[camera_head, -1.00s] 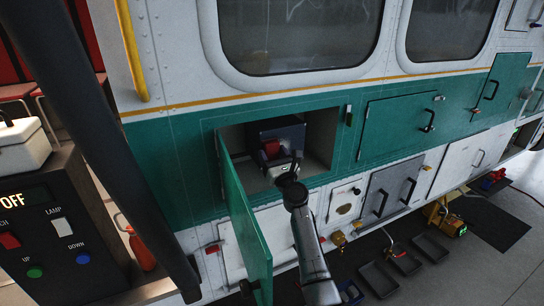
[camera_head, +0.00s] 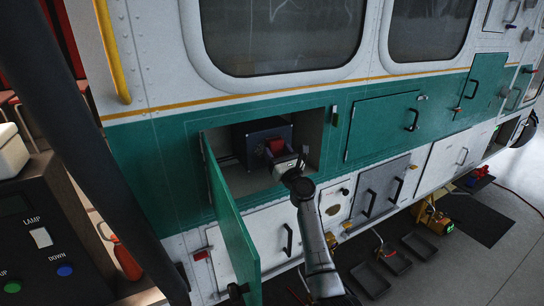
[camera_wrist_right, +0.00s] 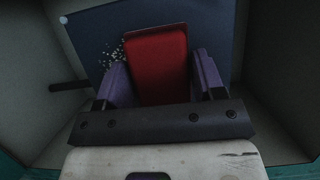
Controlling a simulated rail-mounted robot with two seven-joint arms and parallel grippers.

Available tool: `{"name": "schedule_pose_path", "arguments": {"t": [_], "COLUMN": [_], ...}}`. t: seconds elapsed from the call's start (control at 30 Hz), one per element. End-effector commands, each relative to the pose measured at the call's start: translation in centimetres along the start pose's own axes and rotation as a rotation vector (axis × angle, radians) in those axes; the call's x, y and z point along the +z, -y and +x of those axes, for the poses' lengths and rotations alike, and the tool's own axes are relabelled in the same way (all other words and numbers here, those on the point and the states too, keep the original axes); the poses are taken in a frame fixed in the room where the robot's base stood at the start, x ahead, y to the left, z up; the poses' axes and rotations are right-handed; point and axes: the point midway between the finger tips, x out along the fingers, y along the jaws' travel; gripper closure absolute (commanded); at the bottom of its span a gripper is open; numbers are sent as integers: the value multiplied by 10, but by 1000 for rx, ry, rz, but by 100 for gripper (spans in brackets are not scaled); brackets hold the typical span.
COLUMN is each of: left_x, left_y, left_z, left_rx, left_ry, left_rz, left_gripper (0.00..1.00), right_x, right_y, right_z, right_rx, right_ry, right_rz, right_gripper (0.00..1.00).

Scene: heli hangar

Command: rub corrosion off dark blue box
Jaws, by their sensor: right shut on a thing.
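The dark blue box (camera_head: 252,136) sits inside an open compartment of the green and white helicopter side. It also fills the back of the right wrist view (camera_wrist_right: 212,28). A pale speckled corrosion patch (camera_wrist_right: 114,56) shows on its face, left of a red pad (camera_wrist_right: 160,62). My right gripper (camera_head: 279,150) is inside the compartment, its purple fingers shut on the red pad. The pad is in front of the box face and hides part of it; I cannot tell whether it touches. My left gripper is not in view.
A green compartment door (camera_head: 230,228) hangs open left of my right arm. The compartment walls (camera_wrist_right: 268,70) surround the gripper closely. A control panel (camera_head: 75,225) stands at the left. Dark trays (camera_head: 370,278) and a yellow device (camera_head: 435,217) lie on the floor.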

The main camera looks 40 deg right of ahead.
Motion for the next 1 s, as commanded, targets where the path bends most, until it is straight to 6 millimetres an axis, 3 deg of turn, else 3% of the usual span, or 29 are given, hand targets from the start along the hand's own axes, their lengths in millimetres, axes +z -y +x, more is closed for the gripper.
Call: {"name": "schedule_pose_path", "arguments": {"t": [0.13,0.37,1.0], "left_x": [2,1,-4], "left_y": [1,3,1], "left_z": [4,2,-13], "left_rx": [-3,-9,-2], "left_ry": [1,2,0], "left_rz": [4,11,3], "left_gripper": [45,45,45], "right_x": [-1,0,1], "right_y": [10,10,-28], "right_z": [0,1,-1], "right_rx": [-1,-1,0], "right_ry": [0,0,0], "right_rz": [0,0,0], "right_gripper": [56,56,56]}}
